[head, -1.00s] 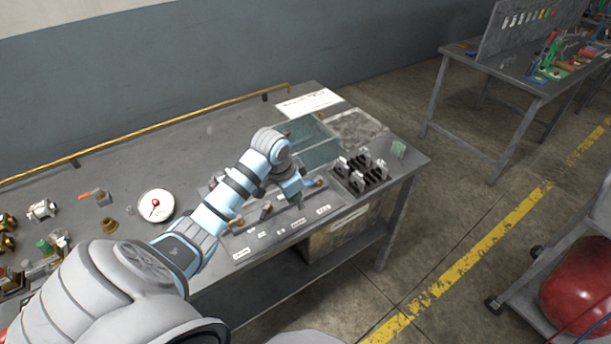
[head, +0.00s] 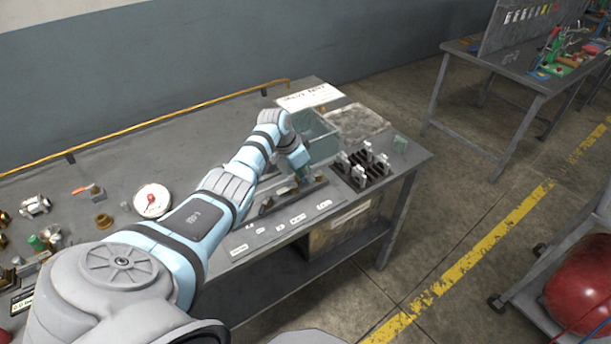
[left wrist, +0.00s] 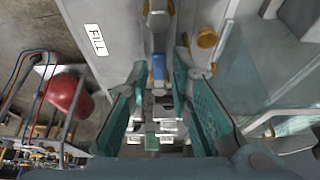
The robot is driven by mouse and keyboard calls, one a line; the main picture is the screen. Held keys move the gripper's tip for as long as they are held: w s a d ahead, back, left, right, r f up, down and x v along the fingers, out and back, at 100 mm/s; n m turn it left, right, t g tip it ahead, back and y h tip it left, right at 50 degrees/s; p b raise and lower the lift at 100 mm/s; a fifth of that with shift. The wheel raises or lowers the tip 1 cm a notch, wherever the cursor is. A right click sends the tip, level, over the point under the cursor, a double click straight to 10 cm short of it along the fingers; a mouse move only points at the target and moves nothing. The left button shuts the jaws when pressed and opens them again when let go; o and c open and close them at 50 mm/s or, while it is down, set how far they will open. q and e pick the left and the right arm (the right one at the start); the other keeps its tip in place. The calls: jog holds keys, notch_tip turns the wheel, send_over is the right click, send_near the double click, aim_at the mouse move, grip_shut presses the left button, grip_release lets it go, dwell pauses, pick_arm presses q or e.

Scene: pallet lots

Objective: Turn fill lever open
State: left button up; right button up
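A fill lever with a blue handle (left wrist: 158,68) shows in the left wrist view, on a pipe fitting beside a white label reading FILL (left wrist: 97,40). My left gripper (left wrist: 160,75) has its two teal fingers apart, one on each side of the blue handle. I cannot tell whether either finger touches it. In the head view my left gripper (head: 304,178) is low over the right end of the valve rail, and it and the arm hide the lever there. My right gripper is not in view.
A teal-walled glass tank (head: 320,140) stands just behind the gripper. A black rack with metal fittings (head: 365,168) is to its right.

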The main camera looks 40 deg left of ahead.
pick_arm(q)
grip_shut()
jog(key=shift+d+r, duration=0.1)
